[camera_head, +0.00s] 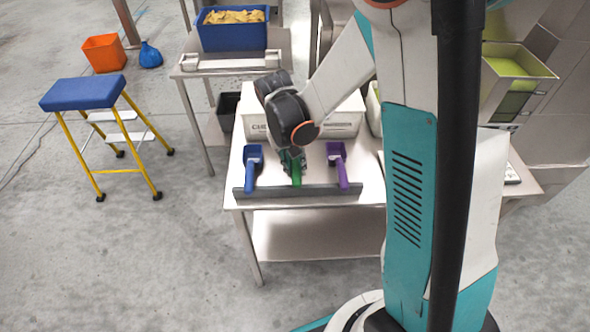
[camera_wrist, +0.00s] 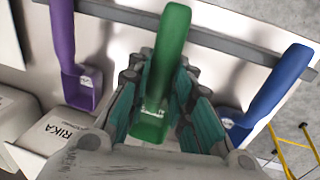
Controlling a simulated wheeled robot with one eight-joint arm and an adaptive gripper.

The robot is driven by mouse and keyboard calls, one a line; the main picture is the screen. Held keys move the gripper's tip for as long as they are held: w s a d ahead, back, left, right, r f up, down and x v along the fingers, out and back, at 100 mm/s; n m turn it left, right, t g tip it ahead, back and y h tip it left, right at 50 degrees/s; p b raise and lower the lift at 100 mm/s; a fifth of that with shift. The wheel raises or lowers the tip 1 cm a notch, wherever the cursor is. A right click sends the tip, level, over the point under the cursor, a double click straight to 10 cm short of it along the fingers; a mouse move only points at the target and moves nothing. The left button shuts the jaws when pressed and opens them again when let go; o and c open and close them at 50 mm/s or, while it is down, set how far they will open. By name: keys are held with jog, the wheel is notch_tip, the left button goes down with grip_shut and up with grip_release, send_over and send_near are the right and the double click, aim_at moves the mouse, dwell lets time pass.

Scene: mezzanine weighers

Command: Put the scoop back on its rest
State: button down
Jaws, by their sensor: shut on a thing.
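A green scoop (camera_wrist: 168,58) is between the fingers of my gripper (camera_wrist: 155,105) in the wrist view, with its handle over the grey rail. In the head view my gripper (camera_head: 291,160) is shut on the green scoop (camera_head: 296,175), between the other two scoops. A blue scoop (camera_head: 251,168) lies to the left and a purple scoop (camera_head: 339,165) to the right, both with handles on the grey rest rail (camera_head: 300,191) at the table's front edge. Whether the green handle touches the rail is hard to tell. The green scoop's bowl is partly hidden by the fingers.
White cartons (camera_head: 340,122) stand behind the scoops on the steel table (camera_head: 235,199). A blue crate of yellow pieces (camera_head: 232,36) is on another table. A blue-topped stool (camera_head: 82,92) and an orange bin (camera_head: 104,53) stand at left, with free floor in front.

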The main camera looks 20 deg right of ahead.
jog(key=shift+f, duration=1.05)
jog(key=shift+f+b, duration=0.2)
jog(key=shift+b, duration=0.2)
jog(key=c, duration=1.4)
grip_release()
jog(key=shift+c, duration=0.2)
jog(key=shift+r, duration=0.2)
